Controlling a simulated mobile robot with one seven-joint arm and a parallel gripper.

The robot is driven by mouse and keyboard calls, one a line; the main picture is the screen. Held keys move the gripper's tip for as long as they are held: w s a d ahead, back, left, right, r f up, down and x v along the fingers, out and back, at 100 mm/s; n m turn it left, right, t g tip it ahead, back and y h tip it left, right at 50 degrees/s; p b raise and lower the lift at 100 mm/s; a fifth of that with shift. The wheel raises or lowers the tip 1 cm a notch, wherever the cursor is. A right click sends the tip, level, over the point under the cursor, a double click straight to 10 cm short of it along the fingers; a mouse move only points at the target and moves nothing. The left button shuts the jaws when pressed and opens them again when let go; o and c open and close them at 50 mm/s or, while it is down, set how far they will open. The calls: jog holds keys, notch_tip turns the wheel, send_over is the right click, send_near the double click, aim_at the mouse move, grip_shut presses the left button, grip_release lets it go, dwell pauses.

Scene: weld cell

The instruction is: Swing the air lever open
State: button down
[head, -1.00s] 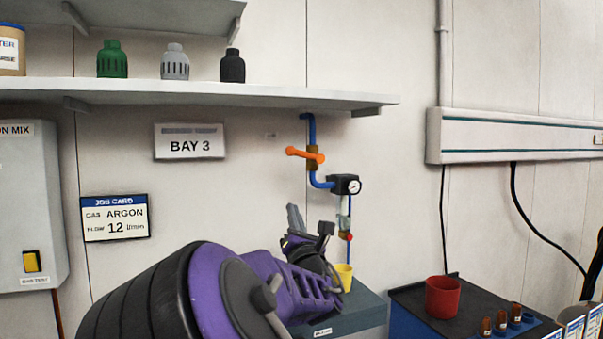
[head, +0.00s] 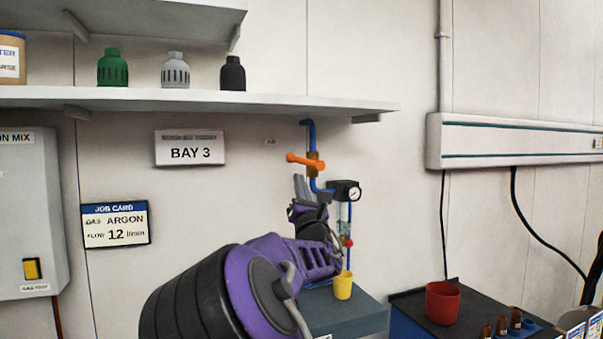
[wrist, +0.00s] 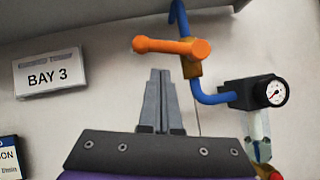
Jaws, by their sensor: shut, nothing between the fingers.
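The orange air lever (head: 305,162) sits on a brass valve body (head: 313,170) on the blue pipe (head: 311,133) on the wall. The lever lies crosswise to the vertical pipe, its free end to the left. It also shows in the wrist view (wrist: 168,47), just above my fingertips. My gripper (head: 303,188) is shut and empty, pointing up, just below the lever. In the wrist view my fingers (wrist: 159,76) stand together under the middle of the lever arm, with a small gap in the picture; I cannot tell the gap in depth.
A dark pressure gauge (head: 345,190) and a clear filter bowl (head: 344,215) hang right of the pipe. The shelf (head: 200,101) runs above. A yellow cup (head: 343,286) stands on a grey box below, and a red pot (head: 442,303) on the bench at right.

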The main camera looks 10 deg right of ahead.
aim_at(305, 162)
jog(key=shift+w+d+r, duration=0.1)
jog(key=shift+d+r, duration=0.05)
jog(key=shift+r, duration=0.35)
jog(key=shift+w+d+r, duration=0.1)
jog(key=shift+r, duration=0.4)
jog(key=shift+w+r+m, duration=0.1)
jog(key=shift+m, duration=0.2)
jog(key=shift+a+r+m, duration=0.1)
jog(key=shift+m, duration=0.2)
